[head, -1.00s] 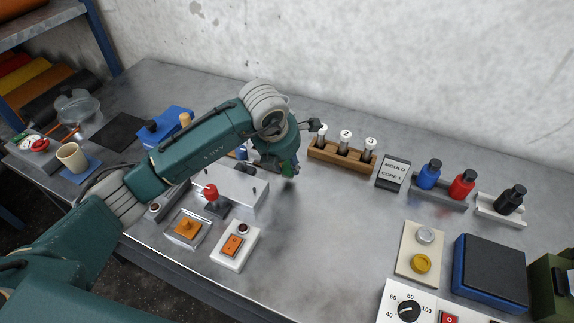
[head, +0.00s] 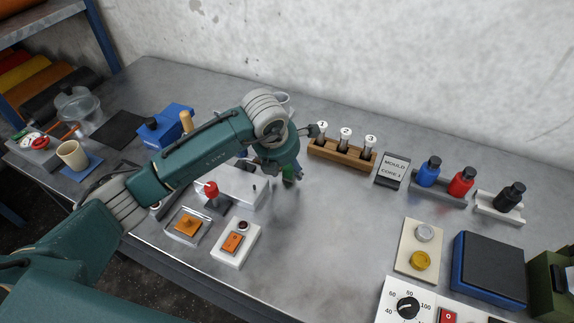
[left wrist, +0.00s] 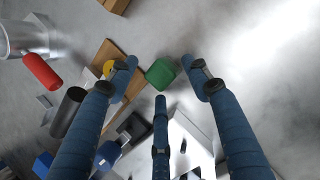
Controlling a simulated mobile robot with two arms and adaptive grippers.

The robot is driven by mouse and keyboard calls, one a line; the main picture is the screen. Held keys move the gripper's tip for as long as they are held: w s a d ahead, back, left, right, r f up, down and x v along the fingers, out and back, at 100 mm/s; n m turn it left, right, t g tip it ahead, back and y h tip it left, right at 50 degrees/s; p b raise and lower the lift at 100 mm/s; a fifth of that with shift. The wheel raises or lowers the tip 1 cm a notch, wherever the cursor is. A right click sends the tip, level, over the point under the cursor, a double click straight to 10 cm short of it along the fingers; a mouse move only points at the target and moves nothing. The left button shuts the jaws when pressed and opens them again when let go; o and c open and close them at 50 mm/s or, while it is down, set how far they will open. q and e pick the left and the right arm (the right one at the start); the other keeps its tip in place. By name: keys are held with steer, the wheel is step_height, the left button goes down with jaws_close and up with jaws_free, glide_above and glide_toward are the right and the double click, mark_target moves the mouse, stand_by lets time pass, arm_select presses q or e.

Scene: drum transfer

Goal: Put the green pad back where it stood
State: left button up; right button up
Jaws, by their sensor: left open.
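The green pad (left wrist: 161,74) is a small rounded block. In the left wrist view it lies between the fingertips of my left gripper (left wrist: 160,76). The three blue fingers are spread apart. I cannot tell whether any finger touches the pad or whether it rests on the bench. In the head view a bit of green (head: 289,174) shows at my left gripper (head: 287,178), low over the bench behind the red-knobbed lever (head: 211,190). The arm and wrist hide most of that spot. My right gripper is not in view.
A wooden rack with numbered cylinders (head: 342,154) stands right of the gripper. A wooden board (left wrist: 126,56), a red cylinder (left wrist: 42,72) and a black cylinder (left wrist: 67,113) lie left in the wrist view. The switch box (head: 235,243) stands in front. Bare bench (head: 330,220) lies to the right.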

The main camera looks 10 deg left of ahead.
arm_select(q)
steer(key=b+v, duration=0.2)
steer(key=v, duration=1)
steer(key=shift+r, duration=0.15)
steer(key=shift+a, duration=0.1)
